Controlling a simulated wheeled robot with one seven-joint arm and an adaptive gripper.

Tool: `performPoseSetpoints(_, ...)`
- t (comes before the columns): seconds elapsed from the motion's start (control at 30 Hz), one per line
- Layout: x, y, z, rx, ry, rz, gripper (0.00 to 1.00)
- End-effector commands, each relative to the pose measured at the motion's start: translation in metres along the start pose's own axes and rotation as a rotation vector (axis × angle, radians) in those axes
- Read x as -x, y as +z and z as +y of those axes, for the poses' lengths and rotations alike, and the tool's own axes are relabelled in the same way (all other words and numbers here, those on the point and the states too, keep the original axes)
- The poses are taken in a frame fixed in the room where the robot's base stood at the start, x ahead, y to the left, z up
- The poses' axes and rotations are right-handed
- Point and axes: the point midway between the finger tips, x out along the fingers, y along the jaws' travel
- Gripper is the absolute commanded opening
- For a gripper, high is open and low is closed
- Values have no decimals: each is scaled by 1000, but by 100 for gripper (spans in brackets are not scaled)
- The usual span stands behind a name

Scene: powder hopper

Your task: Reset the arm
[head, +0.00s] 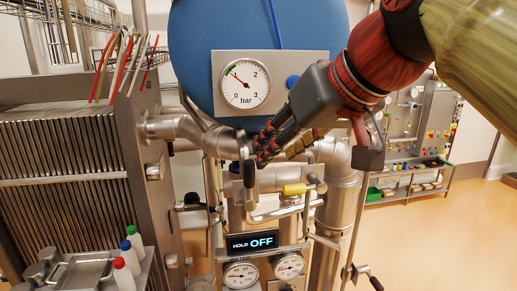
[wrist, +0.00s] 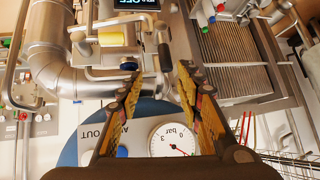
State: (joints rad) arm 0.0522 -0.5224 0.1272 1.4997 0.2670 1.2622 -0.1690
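My gripper (head: 268,152) is in the middle of the head view, reaching down and left from my red and olive arm. In the wrist view its two fingers (wrist: 158,72) stand apart with a clear gap, and nothing is held between them. The fingertips are close to an upright dark-handled lever (head: 249,174) in the head view; whether they touch it I cannot tell. A pressure gauge (head: 244,84) in bar sits on a grey plate behind the gripper and also shows upside down in the wrist view (wrist: 172,141).
A blue round vessel (head: 195,45) is behind the gripper. Steel pipes (head: 340,190), a yellow-handled valve (head: 294,189) and a display (head: 252,242) reading HOLD OFF crowd below. A rack of plates (head: 60,130) and bottles (head: 122,275) stand left. Open floor (head: 440,245) lies right.

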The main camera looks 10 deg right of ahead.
Motion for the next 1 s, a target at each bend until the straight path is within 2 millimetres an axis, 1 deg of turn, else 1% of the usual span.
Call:
performPoseSetpoints(0.13, 0, -2, 0, -10, 1, 6, 36)
performPoseSetpoints(0.2, -3, -6, 5, -26, 14, 23, 36)
performPoseSetpoints(0.27, -17, 2, 12, -43, 30, 12, 36)
performPoseSetpoints(0.37, -45, 25, 26, -73, 60, -20, 36)
performPoseSetpoints(0.4, -59, 41, 32, -85, 73, -38, 36)
performPoseSetpoints(0.47, -80, 69, 41, -99, 95, -63, 36)
performPoseSetpoints(0.5, -94, 90, 46, -106, 108, -80, 36)
performPoseSetpoints(0.57, -116, 124, 54, -116, 127, -108, 36)
performPoseSetpoints(0.6, -130, 148, 59, -119, 140, -127, 36)
performPoseSetpoints(0.67, -150, 186, 65, -123, 157, -155, 36)
performPoseSetpoints(0.7, -162, 211, 69, -123, 168, -173, 36)
performPoseSetpoints(0.77, -180, 248, 73, -122, 181, -200, 36)
performPoseSetpoints(0.8, -191, 274, 76, -120, 189, -219, 36)
performPoseSetpoints(0.87, -206, 312, 80, -115, 199, -244, 36)
performPoseSetpoints(0.9, -216, 337, 82, -110, 205, -262, 36)
performPoseSetpoints(0.97, -229, 371, 84, -103, 210, -285, 36)
performPoseSetpoints(1.0, -236, 392, 85, -97, 213, -300, 36)
